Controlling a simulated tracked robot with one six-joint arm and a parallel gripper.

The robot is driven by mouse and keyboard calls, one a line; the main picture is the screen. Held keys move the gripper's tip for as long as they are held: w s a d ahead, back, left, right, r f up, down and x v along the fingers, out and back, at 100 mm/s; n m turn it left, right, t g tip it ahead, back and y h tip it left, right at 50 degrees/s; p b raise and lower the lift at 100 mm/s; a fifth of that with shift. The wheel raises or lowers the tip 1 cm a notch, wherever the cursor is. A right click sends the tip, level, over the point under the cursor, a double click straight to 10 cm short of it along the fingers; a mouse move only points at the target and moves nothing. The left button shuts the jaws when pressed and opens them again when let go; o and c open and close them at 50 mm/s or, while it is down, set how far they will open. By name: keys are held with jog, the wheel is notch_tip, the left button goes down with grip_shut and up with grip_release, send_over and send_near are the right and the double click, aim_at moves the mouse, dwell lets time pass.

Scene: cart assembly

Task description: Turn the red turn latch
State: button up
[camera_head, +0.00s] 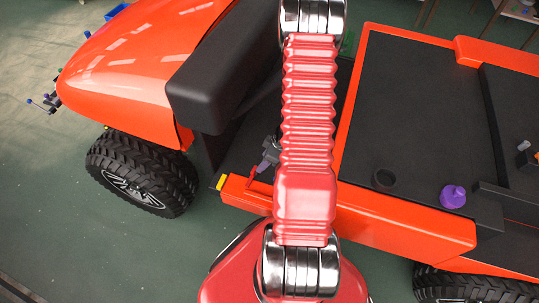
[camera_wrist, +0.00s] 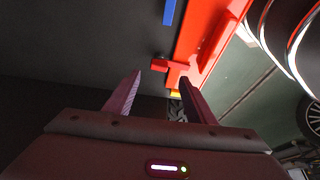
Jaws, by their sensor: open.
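A small red piece (camera_wrist: 160,65), which looks like the red turn latch, juts from the cart's red edge in the wrist view. In the head view a thin red piece (camera_head: 259,178) shows on the cart's near side, next to my gripper (camera_head: 268,158), and my arm hides part of this area. In the wrist view my gripper (camera_wrist: 160,82) has its two purple fingers apart with nothing between them. The red piece lies just beyond the fingertips, between them in the picture. I cannot tell whether they touch it.
The orange-red cart has a black seat (camera_head: 225,75) and a dark cargo bed (camera_head: 410,110). A black front wheel (camera_head: 140,170) is at the left.

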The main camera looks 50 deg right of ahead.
jog(key=shift+v, duration=2.45)
jog(key=shift+s, duration=0.1)
jog(key=shift+c, duration=0.4)
